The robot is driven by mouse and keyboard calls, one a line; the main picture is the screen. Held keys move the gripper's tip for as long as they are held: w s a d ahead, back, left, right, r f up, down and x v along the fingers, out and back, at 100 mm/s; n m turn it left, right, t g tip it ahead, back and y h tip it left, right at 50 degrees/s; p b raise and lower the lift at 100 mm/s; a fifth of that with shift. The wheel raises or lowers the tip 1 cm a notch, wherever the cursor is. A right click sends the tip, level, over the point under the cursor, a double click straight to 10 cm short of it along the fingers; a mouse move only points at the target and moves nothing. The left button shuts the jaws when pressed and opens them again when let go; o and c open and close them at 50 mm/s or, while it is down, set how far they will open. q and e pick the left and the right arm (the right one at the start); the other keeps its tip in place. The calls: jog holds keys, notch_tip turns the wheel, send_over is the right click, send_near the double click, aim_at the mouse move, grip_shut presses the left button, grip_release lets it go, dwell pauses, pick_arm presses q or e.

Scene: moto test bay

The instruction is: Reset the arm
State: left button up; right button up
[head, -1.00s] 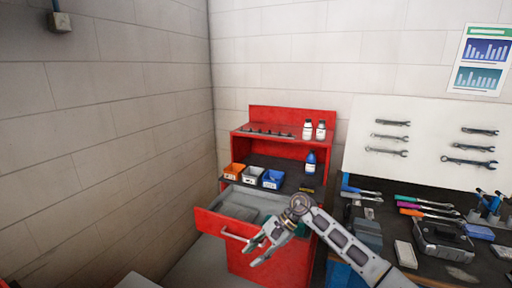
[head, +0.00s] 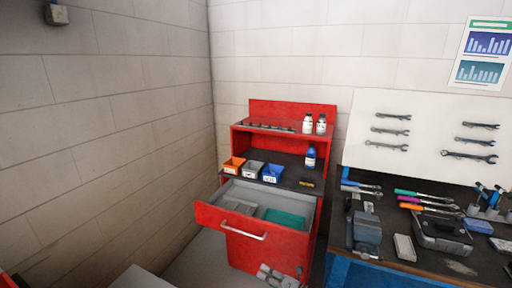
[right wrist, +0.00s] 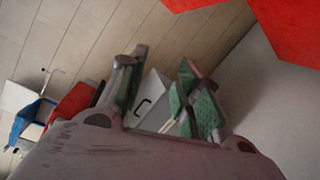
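My right gripper (head: 272,273) shows at the bottom edge of the head view, low in front of the red tool cabinet (head: 247,258) and below its open drawer (head: 216,219). In the right wrist view its two fingers (right wrist: 162,66) with green pads stand apart, and I see nothing held between them. Most of the right arm is out of the head view. My left gripper is in neither view.
The pulled-out drawer holds a teal item (head: 284,218). A workbench with a vise (head: 366,233) and tools is at right.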

jog(key=s+d+f+m+h, duration=0.45)
jog(key=s+f+m, duration=0.25)
jog(key=f, duration=0.3)
jog(key=s+d+f+m+h, duration=0.3)
jog(key=s+d+f+m, duration=0.3)
jog(key=f, duration=0.5)
jog(key=s+d+f+m+h, duration=0.4)
jog(key=s+d+f+m, duration=0.25)
jog(key=f, duration=0.35)
jog(key=s+d+f+m+g, duration=0.1)
jog(key=s+f+m+g, duration=0.2)
jog(key=s, duration=0.9)
jog(key=s+d+f+m+g+h, duration=0.1)
jog(key=s+f, duration=0.5)
jog(key=s, duration=0.7)
jog(key=s+d+f+m+g+h, duration=0.1)
jog(key=s+d+f+m+g, duration=0.2)
jog(key=s+m, duration=0.4)
jog(key=s+f+g, duration=0.1)
jog(key=s, duration=0.4)
jog(key=shift+s+f+m+g+b, duration=0.3)
jog(key=shift+s+f+m+g, duration=0.05)
jog(key=shift+g, duration=0.05)
jog(key=shift+w+h, duration=0.1)
jog(key=shift+h, duration=0.15)
